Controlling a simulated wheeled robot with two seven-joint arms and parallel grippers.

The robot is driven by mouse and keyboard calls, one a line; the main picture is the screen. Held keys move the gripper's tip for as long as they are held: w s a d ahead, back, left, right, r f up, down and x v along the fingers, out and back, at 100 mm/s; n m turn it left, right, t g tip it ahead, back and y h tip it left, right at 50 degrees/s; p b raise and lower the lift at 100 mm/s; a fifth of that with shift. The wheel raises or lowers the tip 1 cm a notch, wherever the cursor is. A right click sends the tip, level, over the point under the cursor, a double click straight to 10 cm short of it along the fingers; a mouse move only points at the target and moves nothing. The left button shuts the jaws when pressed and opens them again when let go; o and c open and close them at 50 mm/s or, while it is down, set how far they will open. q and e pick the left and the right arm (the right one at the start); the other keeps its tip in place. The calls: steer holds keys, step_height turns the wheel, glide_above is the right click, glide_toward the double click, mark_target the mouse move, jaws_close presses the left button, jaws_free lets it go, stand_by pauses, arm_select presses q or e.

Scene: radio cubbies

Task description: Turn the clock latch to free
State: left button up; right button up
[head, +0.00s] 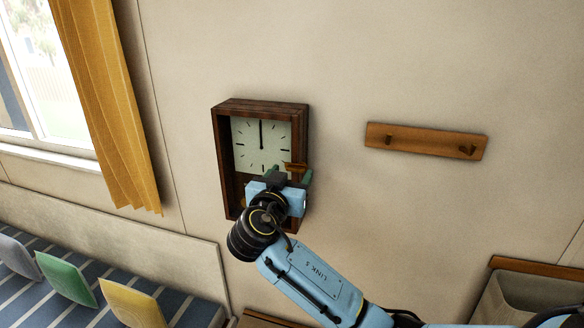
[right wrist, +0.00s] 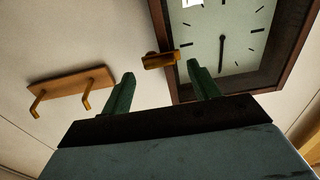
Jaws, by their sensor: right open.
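The clock (head: 262,147) is a dark wooden case on the wall with a pale square dial. It also shows at the top right of the right wrist view (right wrist: 284,78). The clock latch (head: 296,166) is a small brass-brown bar at the case's right edge, roughly level in the head view. In the right wrist view the latch (right wrist: 160,61) lies crosswise between and beyond the fingertips. My right gripper (head: 289,175) is open in front of the lower clock, with its green fingers either side of the latch. Contact cannot be told. The gripper and arm hide the case's lower part. My left gripper is out of view.
A wooden peg rail (head: 425,142) with two pegs is on the wall to the right. A yellow curtain (head: 112,105) and window are at the left. Below is a striped bench with several cushions (head: 66,277). The wall around the clock is clear.

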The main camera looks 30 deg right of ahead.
steer(key=shift+x, duration=0.95)
steer(key=c, duration=1)
